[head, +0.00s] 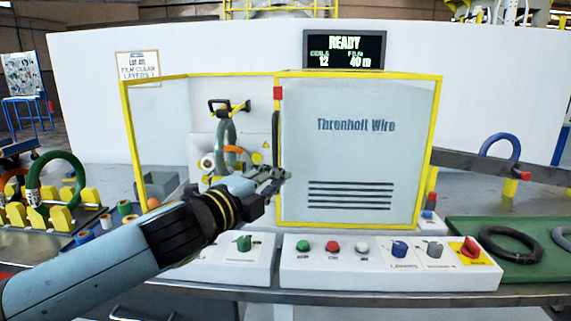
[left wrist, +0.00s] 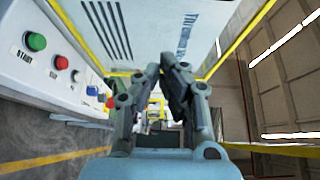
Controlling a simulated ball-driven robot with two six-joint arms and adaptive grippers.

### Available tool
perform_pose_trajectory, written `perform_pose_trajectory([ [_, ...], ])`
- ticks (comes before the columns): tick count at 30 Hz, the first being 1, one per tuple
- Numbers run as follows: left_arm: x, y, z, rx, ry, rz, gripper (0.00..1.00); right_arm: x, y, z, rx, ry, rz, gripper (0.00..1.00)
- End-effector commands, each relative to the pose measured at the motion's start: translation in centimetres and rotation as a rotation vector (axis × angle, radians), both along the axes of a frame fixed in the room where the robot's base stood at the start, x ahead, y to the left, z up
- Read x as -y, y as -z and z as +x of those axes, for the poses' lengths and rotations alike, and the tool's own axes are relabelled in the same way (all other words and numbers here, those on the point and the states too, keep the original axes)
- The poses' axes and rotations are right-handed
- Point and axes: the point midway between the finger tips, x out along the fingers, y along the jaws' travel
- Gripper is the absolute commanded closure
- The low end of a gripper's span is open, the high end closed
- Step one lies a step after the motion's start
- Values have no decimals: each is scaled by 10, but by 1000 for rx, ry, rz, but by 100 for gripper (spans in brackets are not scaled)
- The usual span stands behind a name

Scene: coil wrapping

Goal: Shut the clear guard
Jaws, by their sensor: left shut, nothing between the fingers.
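The clear guard (head: 428,150) appears as a yellow-framed pane over the right half of the machine, with lettering and dark slots showing within its frame. A dark upright handle (head: 276,130) runs along its left edge, below a red block. The left bay (head: 205,110) looks uncovered, with a coil and winding parts visible inside. My left gripper (head: 284,175) is shut and empty, in front of the guard's left edge near the handle's lower end; I cannot tell whether it touches. In the left wrist view its fingers (left wrist: 162,75) meet before the lettered panel. My right gripper is out of view.
A control panel (head: 320,270) with buttons and knobs lies below the guard. A rack with a green coil (head: 57,180) stands at the left. A green mat (head: 470,265) with a dark ring (head: 510,246) lies at the right. A display (head: 344,50) reads READY.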

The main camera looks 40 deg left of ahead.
Motion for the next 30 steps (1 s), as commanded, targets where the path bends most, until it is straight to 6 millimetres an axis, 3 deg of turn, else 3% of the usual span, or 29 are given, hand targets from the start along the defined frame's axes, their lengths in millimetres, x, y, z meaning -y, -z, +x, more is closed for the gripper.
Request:
perform_pose_trajectory([
  [5, 1, -11, 16, 20, 10, 21, 100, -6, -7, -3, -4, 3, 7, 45],
  [10, -1, -13, 50, 20, 9, 16, 100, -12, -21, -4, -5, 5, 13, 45],
  [18, -6, -11, 103, 17, 11, 19, 100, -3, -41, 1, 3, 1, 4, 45],
  [24, -32, -5, 88, 15, 13, 24, 100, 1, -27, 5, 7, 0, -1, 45],
  [30, -40, -7, 84, 15, 13, 19, 100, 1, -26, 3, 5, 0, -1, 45],
])
